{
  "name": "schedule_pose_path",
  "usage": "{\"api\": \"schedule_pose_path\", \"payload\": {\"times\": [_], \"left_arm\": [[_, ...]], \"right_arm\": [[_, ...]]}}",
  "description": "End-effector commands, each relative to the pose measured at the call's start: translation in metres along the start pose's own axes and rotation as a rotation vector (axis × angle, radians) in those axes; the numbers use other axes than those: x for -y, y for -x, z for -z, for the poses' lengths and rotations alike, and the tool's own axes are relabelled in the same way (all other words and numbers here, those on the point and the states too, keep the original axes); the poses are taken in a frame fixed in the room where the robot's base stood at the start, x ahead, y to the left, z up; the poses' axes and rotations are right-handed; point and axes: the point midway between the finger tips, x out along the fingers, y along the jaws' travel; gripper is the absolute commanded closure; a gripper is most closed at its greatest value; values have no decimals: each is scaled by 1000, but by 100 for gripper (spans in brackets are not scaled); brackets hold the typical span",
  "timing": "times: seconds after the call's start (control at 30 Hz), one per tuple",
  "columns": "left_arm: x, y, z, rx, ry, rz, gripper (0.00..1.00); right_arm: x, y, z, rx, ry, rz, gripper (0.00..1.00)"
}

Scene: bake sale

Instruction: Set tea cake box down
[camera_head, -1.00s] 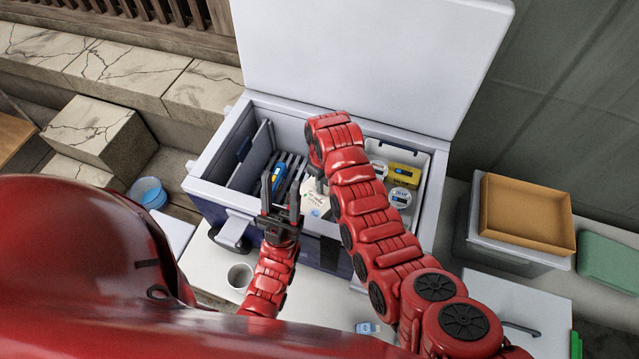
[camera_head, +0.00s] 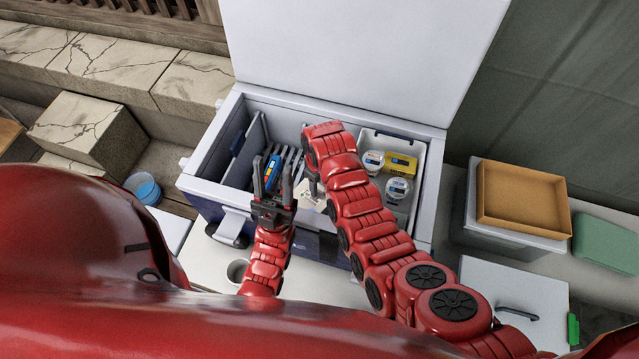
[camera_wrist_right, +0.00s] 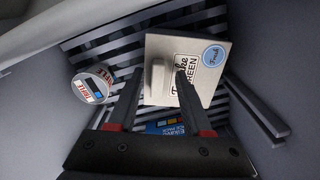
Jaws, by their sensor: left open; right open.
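The tea cake box (camera_wrist_right: 207,86), cream with a round blue sticker and a raised tab, lies on the slatted floor inside the open cooler (camera_head: 212,165). In the head view the box (camera_head: 309,197) is partly hidden by my right arm. My right gripper (camera_wrist_right: 160,82) is open, its fingers on either side of the tab and apart from it. In the head view its jaws are mostly hidden behind the arm. My left gripper (camera_head: 272,178) is open and empty, upright over the cooler's front side, with a blue item (camera_head: 272,165) seen behind its fingers.
A round tub (camera_wrist_right: 92,84) and a blue ice pack (camera_wrist_right: 165,127) are close to the box. A white bin (camera_head: 428,160) at the cooler's right holds tubs and a yellow pack (camera_head: 400,163). The raised lid (camera_head: 350,60) stands behind. A cup (camera_head: 237,271) is in front.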

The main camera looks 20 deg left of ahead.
Motion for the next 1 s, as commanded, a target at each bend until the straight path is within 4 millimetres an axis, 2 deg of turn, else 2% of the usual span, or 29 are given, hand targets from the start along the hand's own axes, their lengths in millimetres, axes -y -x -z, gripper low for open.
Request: {"api": "schedule_pose_path", "payload": {"times": [0.13, 0.23, 0.5, 0.7, 0.83, 1.0], "left_arm": [[0, -1, 0, 0, 0, 0, 53], [0, -8, 1, 0, 0, 0, 53], [2, -34, 6, 0, 0, 0, 53], [2, -43, 7, 0, 0, 0, 53], [2, -45, 8, 0, 0, 0, 53], [2, -45, 8, 0, 0, 0, 53]], "right_arm": [[0, 2, 0, 0, 0, 0, 50], [0, 13, 0, -1, 0, 0, 50], [0, 72, 1, -5, 1, -2, 50], [0, 106, 1, -2, 0, -1, 50], [0, 118, 0, -1, 0, -1, 50], [0, 121, 0, -1, 0, -1, 50]]}}
